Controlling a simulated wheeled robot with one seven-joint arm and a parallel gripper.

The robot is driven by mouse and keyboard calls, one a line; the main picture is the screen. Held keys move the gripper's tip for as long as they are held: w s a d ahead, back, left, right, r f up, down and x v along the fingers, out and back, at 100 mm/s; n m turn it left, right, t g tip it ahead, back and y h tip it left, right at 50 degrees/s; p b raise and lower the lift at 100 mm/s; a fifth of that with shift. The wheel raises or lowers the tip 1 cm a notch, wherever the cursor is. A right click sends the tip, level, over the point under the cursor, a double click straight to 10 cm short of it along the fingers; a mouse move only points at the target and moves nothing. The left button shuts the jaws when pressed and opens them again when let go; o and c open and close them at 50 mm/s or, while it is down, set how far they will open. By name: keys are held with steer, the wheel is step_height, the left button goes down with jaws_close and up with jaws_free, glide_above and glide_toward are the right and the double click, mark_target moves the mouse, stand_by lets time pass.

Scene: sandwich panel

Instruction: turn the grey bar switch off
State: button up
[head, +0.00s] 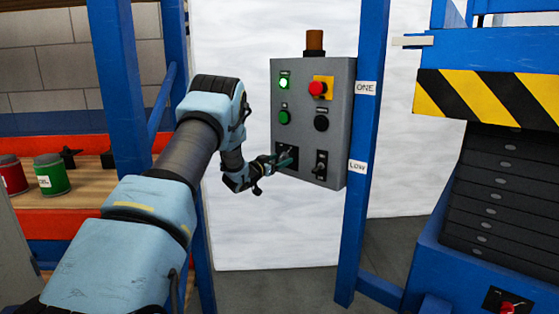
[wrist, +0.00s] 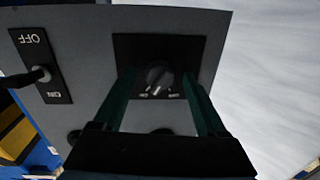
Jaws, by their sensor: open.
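The grey bar switch (wrist: 158,78) is a small dark grey knob on a black plate, with small labels I cannot read. In the head view its plate (head: 291,149) is at the lower left of the grey control panel (head: 303,103) and is partly covered by my gripper. My gripper (head: 284,161) is at the panel's lower left. In the wrist view my open gripper (wrist: 158,82) has one green finger on each side of the knob, with gaps between. I cannot tell how deep the fingertips reach.
A toggle switch (wrist: 40,74), its plate marked OFF and ON, sits beside the bar switch. Above are a lit green lamp (head: 283,83), a red mushroom button (head: 318,88), a green button (head: 284,117) and a black button (head: 321,123). A blue post (head: 362,130) stands right.

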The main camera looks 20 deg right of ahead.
jaws_close()
stand_by(0.5)
steer(key=shift+a, duration=0.1)
steer(key=n, duration=0.6)
steer(key=shift+r+g, duration=0.15)
steer(key=shift+g, duration=0.15)
steer(key=n+p, duration=0.1)
steer(key=n, duration=0.4)
steer(key=shift+p, duration=0.4)
steer(key=shift+n, duration=0.4)
jaws_free()
